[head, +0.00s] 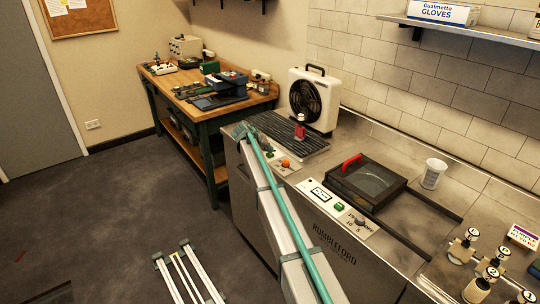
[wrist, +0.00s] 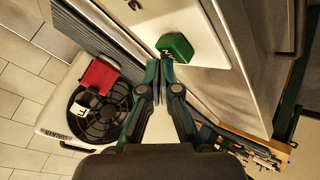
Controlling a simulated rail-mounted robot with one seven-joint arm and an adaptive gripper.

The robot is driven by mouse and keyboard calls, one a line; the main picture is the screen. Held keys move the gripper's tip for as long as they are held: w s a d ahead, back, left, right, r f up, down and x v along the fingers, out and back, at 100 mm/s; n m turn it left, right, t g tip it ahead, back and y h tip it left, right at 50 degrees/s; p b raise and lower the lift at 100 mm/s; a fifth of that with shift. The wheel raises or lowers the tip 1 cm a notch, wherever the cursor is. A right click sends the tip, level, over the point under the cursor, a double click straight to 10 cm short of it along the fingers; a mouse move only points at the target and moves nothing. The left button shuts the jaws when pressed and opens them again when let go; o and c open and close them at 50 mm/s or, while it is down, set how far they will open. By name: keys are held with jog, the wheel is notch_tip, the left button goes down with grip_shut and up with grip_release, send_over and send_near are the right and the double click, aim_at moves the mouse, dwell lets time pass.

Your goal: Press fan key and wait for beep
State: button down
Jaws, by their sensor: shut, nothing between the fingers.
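A green key (wrist: 175,47) stands on a white panel in the wrist view, with dark marking by its lower edge. My gripper (wrist: 158,66) is shut and empty, its fingertips right by the key's lower-left side; I cannot tell whether they touch it. In the head view my gripper (head: 243,130) is at the counter's left front edge, beside the near panel (head: 278,164) with an orange knob. The key there is mostly hidden by my arm. The white box fan (head: 314,99) stands behind, and its dark grille shows in the wrist view (wrist: 100,108).
A red object (head: 299,131) stands on the dark ridged board (head: 285,132) before the fan. Right along the counter are a second control panel (head: 335,207), a dark tray with a red handle (head: 367,182), a white cup (head: 433,173) and several small bottles.

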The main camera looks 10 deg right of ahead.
aim_at(269, 154)
jog(key=shift+f+b, duration=0.35)
jog(key=shift+f, duration=0.15)
jog(key=shift+r, duration=0.2)
dwell(0.5)
jog(key=shift+r, duration=0.75)
jog(key=shift+r, duration=0.1)
jog(key=shift+r+p, duration=0.55)
jog(key=shift+r, duration=1.9)
